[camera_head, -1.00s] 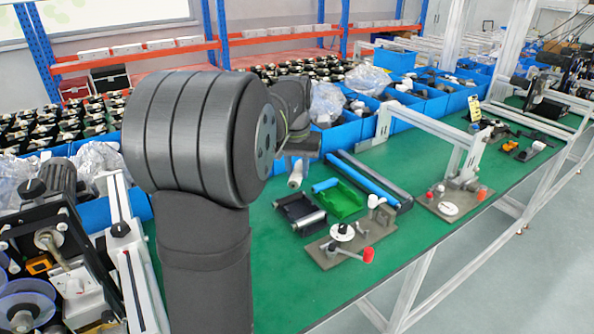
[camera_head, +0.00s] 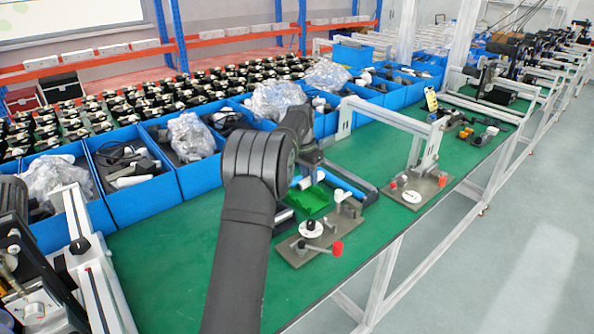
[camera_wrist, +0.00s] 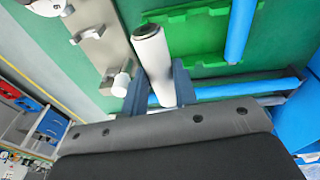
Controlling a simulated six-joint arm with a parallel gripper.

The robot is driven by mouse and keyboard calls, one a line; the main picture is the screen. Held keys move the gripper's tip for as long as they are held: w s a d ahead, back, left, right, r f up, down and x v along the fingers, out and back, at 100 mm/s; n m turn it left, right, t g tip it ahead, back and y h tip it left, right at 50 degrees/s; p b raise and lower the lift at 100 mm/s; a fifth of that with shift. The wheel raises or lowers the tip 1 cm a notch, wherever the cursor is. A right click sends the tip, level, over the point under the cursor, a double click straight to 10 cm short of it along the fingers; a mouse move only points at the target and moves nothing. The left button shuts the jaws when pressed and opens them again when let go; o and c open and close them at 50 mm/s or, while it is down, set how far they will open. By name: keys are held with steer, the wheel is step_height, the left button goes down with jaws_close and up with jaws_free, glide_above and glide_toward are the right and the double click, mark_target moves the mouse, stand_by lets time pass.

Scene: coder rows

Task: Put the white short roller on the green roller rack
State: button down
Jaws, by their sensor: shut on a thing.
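The white short roller (camera_wrist: 152,58) is clamped between the two dark fingers of my gripper (camera_wrist: 158,85) in the wrist view. Its dark end points away from the wrist. In the head view my gripper (camera_head: 308,168) is over the rack area, and a bit of the roller (camera_head: 303,184) shows below it. The green roller rack (camera_wrist: 195,40) lies just beyond the roller, with a blue roller (camera_wrist: 240,32) on its right side. The rack (camera_head: 312,201) is partly hidden by my arm in the head view. I cannot tell whether the roller touches the rack.
A grey fixture plate with a white disc (camera_head: 311,229) and red knob stands in front of the rack. A long blue roller (camera_head: 348,181) lies behind it. A second fixture (camera_head: 415,190) and a metal frame are to the right. Blue bins (camera_head: 140,195) line the back.

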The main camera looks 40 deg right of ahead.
steer(key=shift+s+d+f+m, duration=0.1)
steer(key=shift+d+f+m, duration=0.2)
steer(key=shift+d+f, duration=0.4)
steer(key=shift+a+f, duration=0.1)
steer(key=shift+f, duration=1.65)
steer(key=shift+f, duration=0.2)
steer(key=shift+f, duration=0.7)
steer(key=shift+f, duration=0.1)
steer(key=shift+f, duration=0.25)
steer(key=shift+f, duration=0.1)
steer(key=shift+f, duration=0.3)
steer(key=shift+f, duration=0.2)
